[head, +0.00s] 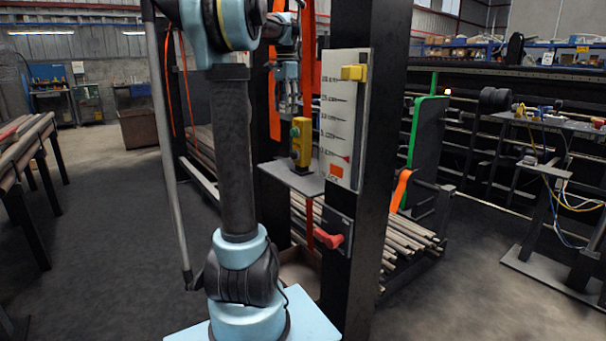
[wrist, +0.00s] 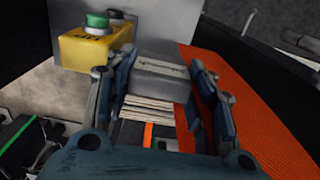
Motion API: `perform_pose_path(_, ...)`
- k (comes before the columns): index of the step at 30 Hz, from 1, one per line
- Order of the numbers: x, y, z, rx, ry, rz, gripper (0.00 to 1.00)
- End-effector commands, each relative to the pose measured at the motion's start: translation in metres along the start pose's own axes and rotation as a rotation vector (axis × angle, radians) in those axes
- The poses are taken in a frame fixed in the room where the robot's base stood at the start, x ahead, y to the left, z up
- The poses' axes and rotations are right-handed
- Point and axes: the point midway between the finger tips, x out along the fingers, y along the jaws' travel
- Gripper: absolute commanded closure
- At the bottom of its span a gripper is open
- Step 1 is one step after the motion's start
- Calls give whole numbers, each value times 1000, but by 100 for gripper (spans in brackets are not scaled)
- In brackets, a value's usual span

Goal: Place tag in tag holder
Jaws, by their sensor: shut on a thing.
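In the wrist view, a grey block with a lettered face (wrist: 165,83), which looks like the tag, sits between the two blue-grey fingers of my gripper (wrist: 162,88). The fingers are shut on it. In the head view, my gripper (head: 289,108) hangs pointing down, behind and left of the dark post, above the small grey shelf (head: 292,178). The tag is too small to make out there. I cannot tell for certain which part is the tag holder.
A yellow button box (head: 301,142) with a green button stands on the shelf, close to my gripper. A white scale board (head: 344,120) and a red-handled switch (head: 328,238) are on the dark post (head: 372,150). An orange strip (wrist: 240,110) runs right of my gripper.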

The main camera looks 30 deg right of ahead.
Motion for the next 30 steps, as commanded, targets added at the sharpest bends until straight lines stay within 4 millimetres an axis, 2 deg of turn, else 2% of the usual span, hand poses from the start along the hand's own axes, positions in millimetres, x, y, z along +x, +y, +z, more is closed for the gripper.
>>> perform_pose_path(5, 14, -1, 1, -2, 0, 0, 71)
perform_pose_path(15, 86, -1, 1, -2, 0, 0, 71)
perform_pose_path(21, 123, -1, 1, -2, 0, 0, 71)
perform_pose_path(30, 142, -1, 1, -2, 0, 0, 71)
